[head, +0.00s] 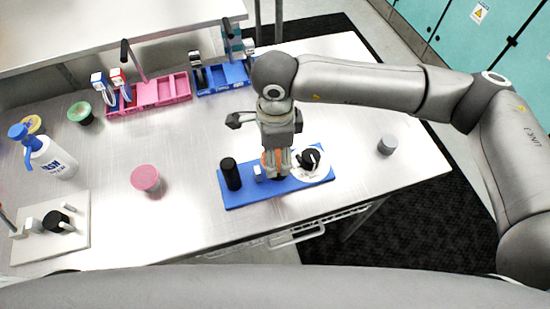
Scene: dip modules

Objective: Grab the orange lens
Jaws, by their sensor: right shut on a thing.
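My right gripper (278,170) reaches down from above over the blue tray (240,197) near the front edge of the table. It is shut on the orange lens (266,163). Only small patches of orange show around the fingers; the gripper hides the rest. Whether the lens touches the tray cannot be told. My left gripper is not in view.
The tray also bears a black cylinder (231,174), a small white block and a white disc (322,171) with a black part. A grey cylinder (387,145) stands right, a pink-topped one (146,178) left. Pink (162,92) and blue racks stand behind.

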